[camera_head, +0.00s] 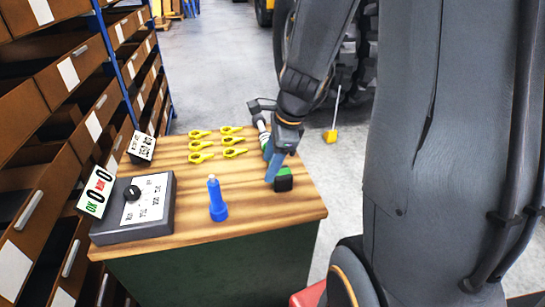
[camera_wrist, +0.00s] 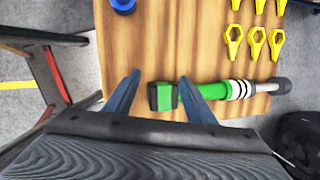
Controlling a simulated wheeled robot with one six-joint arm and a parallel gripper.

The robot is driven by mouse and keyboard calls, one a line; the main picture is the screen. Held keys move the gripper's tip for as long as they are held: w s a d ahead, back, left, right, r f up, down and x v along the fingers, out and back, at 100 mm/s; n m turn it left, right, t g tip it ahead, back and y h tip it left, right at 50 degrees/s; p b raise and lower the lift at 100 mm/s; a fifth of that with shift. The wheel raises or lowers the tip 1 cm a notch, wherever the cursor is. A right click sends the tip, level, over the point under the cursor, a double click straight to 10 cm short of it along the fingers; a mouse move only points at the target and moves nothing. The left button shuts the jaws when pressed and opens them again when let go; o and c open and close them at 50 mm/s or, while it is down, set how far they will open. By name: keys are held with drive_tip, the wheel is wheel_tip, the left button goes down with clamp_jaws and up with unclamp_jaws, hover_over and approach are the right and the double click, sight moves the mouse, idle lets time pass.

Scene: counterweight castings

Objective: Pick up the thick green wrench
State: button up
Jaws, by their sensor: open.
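The thick green wrench (camera_wrist: 215,91) lies on the wooden tabletop (camera_wrist: 150,40), with a black and green block end, a green body, white rings and a grey far end. In the wrist view its block end (camera_wrist: 163,97) shows between the two blue fingers of my gripper (camera_wrist: 160,77). My gripper is open, and I cannot tell how far above the wrench it is. In the head view my gripper (camera_head: 274,172) is at the table's right side, beside the block end (camera_head: 283,180), and my arm hides much of the wrench.
Several yellow wrenches (camera_head: 201,145) lie at the back of the table. A blue tool (camera_head: 217,200) stands upright near the front. A grey box with a knob (camera_head: 150,220) and an OK counter sign (camera_head: 97,190) are at the left, beside shelving bins (camera_head: 60,75).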

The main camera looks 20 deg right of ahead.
drive_tip(key=w+d+m+t, duration=0.1)
drive_tip(key=w+d+m, duration=0.1)
drive_tip(key=m, duration=0.3)
drive_tip(key=w+d+f+m, duration=0.1)
drive_tip(key=w+d+m, duration=0.2)
drive_tip(key=m, duration=0.3)
drive_tip(key=w+d+f+m+t, duration=0.1)
drive_tip(key=w+d+m, duration=0.2)
drive_tip(key=m, duration=0.3)
drive_tip(key=shift+d+t, duration=0.3)
drive_tip(key=shift+d, duration=0.05)
drive_tip(key=shift+a+x, duration=0.25)
drive_tip(key=shift+x, duration=1.05)
drive_tip(key=shift+a+x, duration=0.2)
drive_tip(key=shift+x, duration=1.15)
drive_tip(key=shift+w, duration=0.1)
clamp_jaws()
